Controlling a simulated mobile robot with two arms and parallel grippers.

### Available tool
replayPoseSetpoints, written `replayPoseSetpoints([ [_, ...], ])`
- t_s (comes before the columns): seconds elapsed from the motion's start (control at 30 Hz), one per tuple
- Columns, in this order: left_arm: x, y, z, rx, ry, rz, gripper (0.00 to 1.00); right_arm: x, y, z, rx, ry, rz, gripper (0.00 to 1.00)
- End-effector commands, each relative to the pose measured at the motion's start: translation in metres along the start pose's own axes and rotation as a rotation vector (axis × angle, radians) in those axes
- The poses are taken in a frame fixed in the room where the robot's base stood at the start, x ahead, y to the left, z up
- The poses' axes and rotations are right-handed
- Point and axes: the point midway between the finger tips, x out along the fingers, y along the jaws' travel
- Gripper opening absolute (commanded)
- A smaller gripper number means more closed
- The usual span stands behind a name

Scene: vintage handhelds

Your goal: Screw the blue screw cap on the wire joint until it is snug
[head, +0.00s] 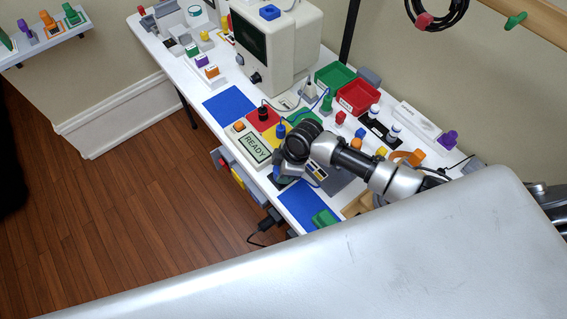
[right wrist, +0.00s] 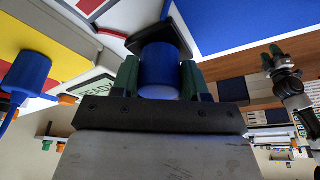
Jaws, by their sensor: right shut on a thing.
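My right gripper (right wrist: 160,82) has green fingertips and is shut around the blue screw cap (right wrist: 158,68) in the right wrist view. The cap's far end meets a dark square block (right wrist: 178,32); I cannot tell whether they touch. The wire joint itself is not clearly visible. In the head view my right arm comes in from the right, and its wrist covers most of the gripper and cap beside the READY panel (head: 257,149). My left gripper (right wrist: 271,56) shows small at the right of the right wrist view; its opening is unclear. It is out of the head view.
A blue plug (head: 281,131) with a cable stands close by on coloured panels. Red (head: 358,108) and green bins lie behind, near a beige monitor (head: 290,45). Several small coloured parts crowd the back right.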

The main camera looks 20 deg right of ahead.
Motion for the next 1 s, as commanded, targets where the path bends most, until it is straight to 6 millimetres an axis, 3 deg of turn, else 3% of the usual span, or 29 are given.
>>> replayPoseSetpoints([
  [0.17, 0.0009, 0.0003, -0.0002, 0.000, 0.000, 0.000, 0.43, 0.0016, -0.0005, -0.0004, 0.011, 0.003, 0.000, 0.00],
  [0.2, 0.0009, 0.0003, -0.0002, 0.000, 0.000, 0.000, 0.43, 0.0016, -0.0006, -0.0005, 0.011, 0.003, 0.000, 0.47],
  [0.37, 0.0009, 0.0004, -0.0003, 0.000, 0.000, 0.000, 0.43, 0.0015, -0.0006, -0.0006, 0.008, 0.003, -0.001, 0.71],
  [1.0, 0.0007, 0.0004, -0.0005, 0.000, 0.001, 0.001, 0.43, 0.0006, 0.0000, -0.0006, 0.005, 0.002, 0.000, 0.69],
])
